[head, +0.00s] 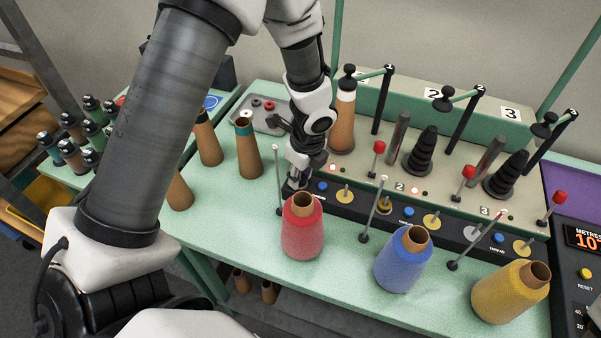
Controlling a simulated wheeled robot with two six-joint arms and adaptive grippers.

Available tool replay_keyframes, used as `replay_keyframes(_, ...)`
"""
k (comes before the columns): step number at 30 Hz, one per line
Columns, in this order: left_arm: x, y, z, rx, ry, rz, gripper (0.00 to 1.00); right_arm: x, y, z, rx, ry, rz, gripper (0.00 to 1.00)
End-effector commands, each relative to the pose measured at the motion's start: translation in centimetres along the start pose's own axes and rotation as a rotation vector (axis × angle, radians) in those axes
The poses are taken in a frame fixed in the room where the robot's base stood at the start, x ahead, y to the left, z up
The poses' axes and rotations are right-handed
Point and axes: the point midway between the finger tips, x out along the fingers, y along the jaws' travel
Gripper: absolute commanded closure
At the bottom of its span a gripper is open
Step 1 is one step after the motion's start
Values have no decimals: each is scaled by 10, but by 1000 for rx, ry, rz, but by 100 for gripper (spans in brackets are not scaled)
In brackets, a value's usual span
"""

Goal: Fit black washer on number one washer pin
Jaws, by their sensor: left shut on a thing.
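My left gripper (293,182) points down at the left end of the black front panel (366,210), just behind the red cone. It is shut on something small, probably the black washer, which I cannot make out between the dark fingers. The number one washer pin is not visible; the gripper covers that end of the panel. I cannot tell whether the held thing touches a pin. In the second station, a small pin with a brownish ring (384,205) shows on the panel. My right gripper is not in view.
A grey tray (246,119) with red and dark rings lies behind the gripper. Thin upright rods (277,165) stand before the panel, one close to the gripper's left. Red (301,236), blue (402,264) and yellow (508,294) cones line the front. Bare green table lies left of the red cone.

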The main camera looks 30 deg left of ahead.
Motion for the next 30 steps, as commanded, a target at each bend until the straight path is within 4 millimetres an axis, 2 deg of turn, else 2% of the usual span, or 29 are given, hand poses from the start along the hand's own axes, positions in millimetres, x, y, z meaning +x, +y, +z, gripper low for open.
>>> replay_keyframes(4,3,0,0,0,0,0,100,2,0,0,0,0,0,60)
replay_keyframes(5,2,0,0,0,0,0,62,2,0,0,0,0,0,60)
replay_keyframes(6,2,0,0,0,0,0,48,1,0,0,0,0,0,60)
replay_keyframes(7,2,0,0,0,0,0,40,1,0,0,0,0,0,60)
replay_keyframes(16,1,0,0,1,0,0,40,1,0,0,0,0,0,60)
replay_keyframes(19,-6,-1,0,0,-2,-2,40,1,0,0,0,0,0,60)
replay_keyframes(23,-31,-1,0,-1,-1,-5,40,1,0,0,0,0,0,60)
replay_keyframes(30,-92,-1,0,0,-1,-6,40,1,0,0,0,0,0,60)
